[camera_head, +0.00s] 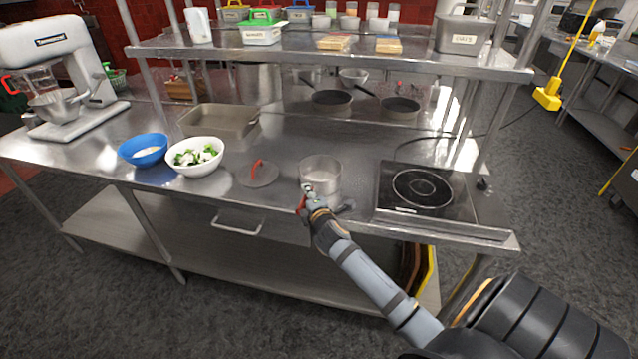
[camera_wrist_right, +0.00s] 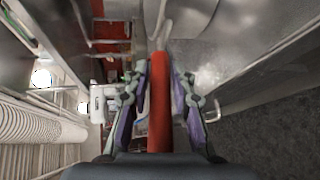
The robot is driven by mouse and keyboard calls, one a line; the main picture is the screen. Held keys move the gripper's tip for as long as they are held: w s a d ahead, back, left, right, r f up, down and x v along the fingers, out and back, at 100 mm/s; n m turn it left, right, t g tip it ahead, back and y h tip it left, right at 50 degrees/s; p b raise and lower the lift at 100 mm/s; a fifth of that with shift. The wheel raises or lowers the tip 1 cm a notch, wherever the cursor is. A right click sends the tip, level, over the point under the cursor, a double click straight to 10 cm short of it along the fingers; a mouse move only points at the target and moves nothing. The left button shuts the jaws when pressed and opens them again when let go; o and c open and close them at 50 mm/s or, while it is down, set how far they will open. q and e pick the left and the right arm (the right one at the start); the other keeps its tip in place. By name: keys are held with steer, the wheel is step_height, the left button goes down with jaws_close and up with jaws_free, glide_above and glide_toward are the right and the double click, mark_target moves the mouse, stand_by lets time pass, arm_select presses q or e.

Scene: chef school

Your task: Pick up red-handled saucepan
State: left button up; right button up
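The red-handled saucepan (camera_head: 321,172) is a steel pot standing upright on the steel worktop, left of the induction hob. Its red handle (camera_head: 302,202) points toward the front edge, partly covered by my right gripper (camera_head: 309,195). In the right wrist view the red handle (camera_wrist_right: 160,110) runs between the two fingers of my right gripper (camera_wrist_right: 158,72). Narrow gaps show beside the handle, so the fingers look open around it. Whether either finger touches it is hard to tell. My left gripper is out of view.
A lid with a red handle (camera_head: 259,174) lies left of the pot. A white bowl of vegetables (camera_head: 190,171) and a blue bowl (camera_head: 143,159) stand farther left. The induction hob (camera_head: 424,190) is at right. Two dark pans (camera_head: 332,103) (camera_head: 400,110) sit behind. A shelf (camera_head: 290,56) overhangs the back.

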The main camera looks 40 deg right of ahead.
jaws_close()
steer(key=shift+r, duration=0.1)
